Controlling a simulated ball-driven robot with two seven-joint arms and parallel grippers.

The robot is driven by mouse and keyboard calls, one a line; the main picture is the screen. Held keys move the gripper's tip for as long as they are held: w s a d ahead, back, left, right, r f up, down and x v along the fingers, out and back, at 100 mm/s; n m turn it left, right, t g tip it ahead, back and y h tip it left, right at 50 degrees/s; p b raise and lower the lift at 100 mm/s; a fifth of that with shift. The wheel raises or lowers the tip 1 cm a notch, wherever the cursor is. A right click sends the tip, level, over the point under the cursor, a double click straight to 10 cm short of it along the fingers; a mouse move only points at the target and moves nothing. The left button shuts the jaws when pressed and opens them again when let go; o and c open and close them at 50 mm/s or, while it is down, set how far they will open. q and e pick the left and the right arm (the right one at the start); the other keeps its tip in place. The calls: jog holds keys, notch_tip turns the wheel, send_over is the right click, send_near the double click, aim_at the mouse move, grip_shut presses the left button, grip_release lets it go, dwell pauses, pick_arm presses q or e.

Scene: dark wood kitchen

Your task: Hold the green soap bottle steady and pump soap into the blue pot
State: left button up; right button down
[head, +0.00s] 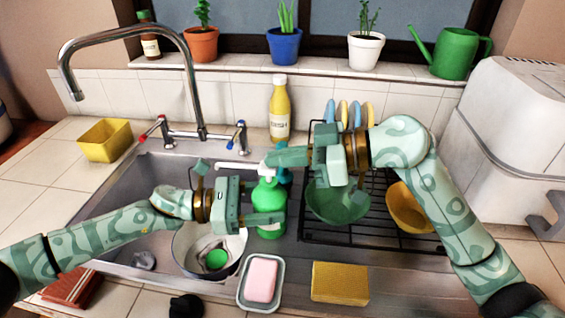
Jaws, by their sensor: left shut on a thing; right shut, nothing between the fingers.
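A round pot (237,243) with a pale inside sits in the sink left of the bottle. It holds a bright green round patch; my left arm hides its back part.
A soap dish (279,290) with pink soap and a yellow sponge (340,283) lie in front. A drying rack (318,236) with a green bowl (345,208) and a yellow bowl (408,212) is at right. A yellow bottle (279,112) and a tall faucet (191,90) stand behind.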

jog(key=r+v, duration=0.2)
jog(key=v, duration=0.8)
jog(key=shift+r, duration=0.25)
jog(key=shift+w+r, duration=0.15)
jog(key=shift+r, duration=0.8)
